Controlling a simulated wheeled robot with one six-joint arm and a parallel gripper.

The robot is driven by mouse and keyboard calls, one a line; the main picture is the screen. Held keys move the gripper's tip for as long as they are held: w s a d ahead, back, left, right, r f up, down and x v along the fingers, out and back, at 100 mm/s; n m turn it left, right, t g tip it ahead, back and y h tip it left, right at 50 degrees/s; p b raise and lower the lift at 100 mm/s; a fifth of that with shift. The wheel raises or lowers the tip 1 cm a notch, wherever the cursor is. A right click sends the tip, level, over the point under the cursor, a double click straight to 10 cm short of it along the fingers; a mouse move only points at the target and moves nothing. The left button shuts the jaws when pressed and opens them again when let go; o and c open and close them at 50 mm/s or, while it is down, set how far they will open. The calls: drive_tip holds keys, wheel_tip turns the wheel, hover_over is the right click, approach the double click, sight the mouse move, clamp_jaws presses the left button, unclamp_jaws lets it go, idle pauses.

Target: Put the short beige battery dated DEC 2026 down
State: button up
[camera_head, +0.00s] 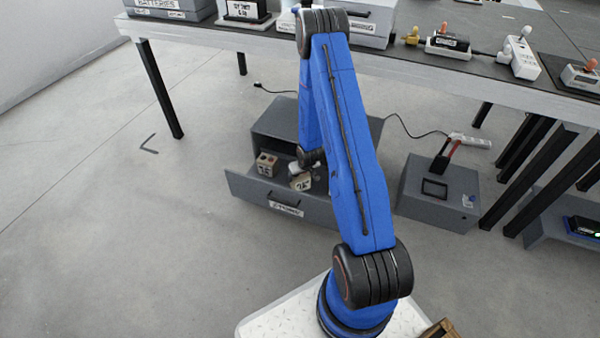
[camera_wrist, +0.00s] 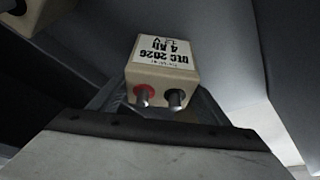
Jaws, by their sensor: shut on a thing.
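The short beige battery (camera_wrist: 163,65) is in the middle of the wrist view, with a white label reading DEC 2026 upside down and one red and one black terminal facing me. In the head view it appears to be the beige block (camera_head: 299,181) at the right inside the open grey drawer (camera_head: 262,190). My gripper (camera_wrist: 160,104) is shut on it; the fingers are mostly hidden behind the wrist body. In the head view the arm hides most of the gripper. I cannot tell whether the battery touches the drawer floor.
Another beige battery (camera_head: 266,165) stands to the left in the drawer. The drawer belongs to a grey cabinet (camera_head: 275,122) under the table (camera_head: 430,68). A grey box (camera_head: 437,190) with a red-handled lever stands to the right. The floor at left is clear.

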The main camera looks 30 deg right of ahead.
drive_tip(key=shift+f, duration=0.2)
drive_tip(key=o, duration=2.1)
drive_tip(key=shift+f, duration=0.1)
drive_tip(key=w+a+v, duration=0.1)
drive_tip(key=a+v, duration=0.1)
drive_tip(key=v, duration=1.3)
drive_tip(key=w+a+r+v, duration=0.1)
drive_tip(key=a+v, duration=0.2)
drive_tip(key=v, duration=1.2)
drive_tip(key=w+a+v, duration=0.1)
drive_tip(key=a+v, duration=0.1)
drive_tip(key=v, duration=1.3)
drive_tip(key=shift+n+y, duration=0.3)
drive_tip(key=shift+n, duration=0.4)
drive_tip(key=s+a+r, duration=0.3)
drive_tip(key=s+r, duration=0.1)
drive_tip(key=s, duration=0.4)
drive_tip(key=s+a+r, duration=0.3)
drive_tip(key=s+r, duration=0.2)
drive_tip(key=s, duration=0.4)
drive_tip(key=s+a+r, duration=0.3)
drive_tip(key=s+r, duration=0.2)
drive_tip(key=s, duration=0.4)
drive_tip(key=shift+a+r, duration=0.2)
